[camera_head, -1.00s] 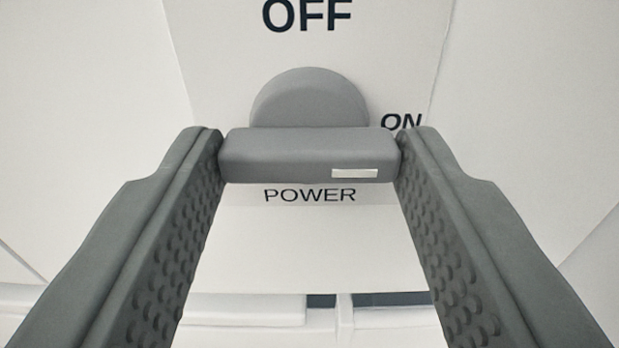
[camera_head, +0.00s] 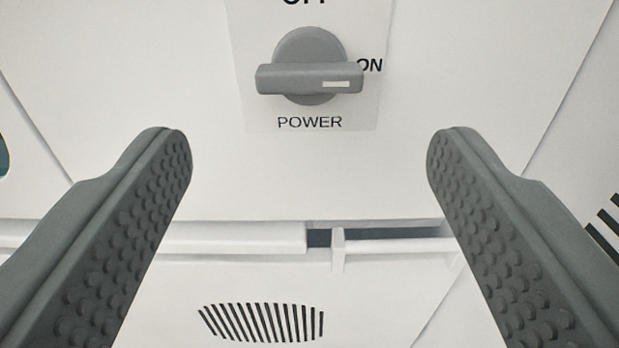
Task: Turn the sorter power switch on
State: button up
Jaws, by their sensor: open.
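The sorter power switch (camera_head: 300,80) is a grey rotary knob with a crossbar handle, at the top middle of the head camera view. Its crossbar lies horizontal, with the white marker at its right end, beside the word ON. The label plate (camera_head: 265,118) reads POWER below the knob; the OFF lettering above is cut by the top edge. My gripper (camera_head: 309,150) is open and empty. Its two dark ridged fingers stand wide apart, below and to either side of the knob, nearer the camera and not touching it.
The white panel (camera_head: 150,90) around the switch is plain. Below it run a white ledge (camera_head: 220,237) with a small upright tab (camera_head: 338,248) and a slotted vent (camera_head: 265,322). Dark stripes (camera_head: 605,220) show at the right edge. The space between my fingers is free.

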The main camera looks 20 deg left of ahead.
jog(key=v, duration=1)
jog(key=shift+s+d, duration=0.15)
jog(key=shift+s, duration=0.2)
jog(key=s+a+r+m+t+h, duration=0.1)
jog(key=s+a+r+m+h, duration=0.15)
jog(key=s+r, duration=0.75)
jog(key=s+a+r+m+h, duration=0.1)
jog(key=s+r+h, duration=0.3)
jog(key=s+r, duration=0.65)
jog(key=s+a, duration=0.2)
jog(key=s, duration=1.2)
jog(key=shift+s+f+g+y, duration=0.25)
jog(key=shift+s+g+y, duration=0.05)
jog(key=shift+g+y, duration=0.15)
